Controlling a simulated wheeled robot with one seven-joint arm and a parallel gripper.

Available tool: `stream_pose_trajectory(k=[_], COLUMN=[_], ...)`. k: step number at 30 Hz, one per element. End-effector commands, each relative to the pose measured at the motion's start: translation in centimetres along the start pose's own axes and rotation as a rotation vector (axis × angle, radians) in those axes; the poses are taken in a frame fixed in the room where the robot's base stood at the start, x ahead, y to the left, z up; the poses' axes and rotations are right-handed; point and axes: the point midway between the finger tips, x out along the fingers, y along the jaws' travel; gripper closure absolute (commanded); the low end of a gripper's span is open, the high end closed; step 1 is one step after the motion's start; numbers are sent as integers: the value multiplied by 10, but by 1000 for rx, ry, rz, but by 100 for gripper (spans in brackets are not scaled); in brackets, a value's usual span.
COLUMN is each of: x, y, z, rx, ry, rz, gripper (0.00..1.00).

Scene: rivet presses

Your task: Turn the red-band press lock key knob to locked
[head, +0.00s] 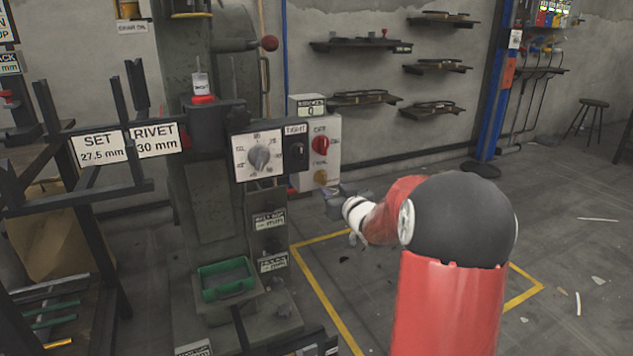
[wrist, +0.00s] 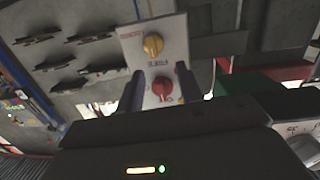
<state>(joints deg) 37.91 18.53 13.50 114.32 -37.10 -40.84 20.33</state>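The press control panel's pale side plate (head: 322,158) carries a red knob (head: 320,143) above a yellow knob (head: 320,177). Their small lettering is hard to read, so I cannot tell their settings or which is the lock key knob. The wrist view is turned over, with the yellow knob (wrist: 153,44) above the red knob (wrist: 163,87). My gripper (head: 336,203) is low and just right of the panel. In the wrist view my gripper (wrist: 162,88) is open, its fingers apart, with the red knob showing between their tips. Contact cannot be told.
A grey dial (head: 259,157) and a black TIGHT switch (head: 296,155) sit left of the red knob. A green tray (head: 227,279) lies below on the press. A dark rack (head: 88,190) stands left. The floor on the right is mostly clear.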

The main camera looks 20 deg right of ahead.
Motion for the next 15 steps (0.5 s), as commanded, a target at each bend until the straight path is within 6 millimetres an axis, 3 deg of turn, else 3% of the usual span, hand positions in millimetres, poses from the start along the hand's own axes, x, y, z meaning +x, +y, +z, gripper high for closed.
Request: stream_pose_trajectory(k=[1, 5, 10, 15], x=[6, 12, 26, 54], y=[8, 16, 16, 14], z=[10, 14, 13, 10], rx=[15, 38, 42, 41], ry=[29, 85, 100, 98], rz=[-16, -47, -57, -57], gripper=[64, 64, 64, 64])
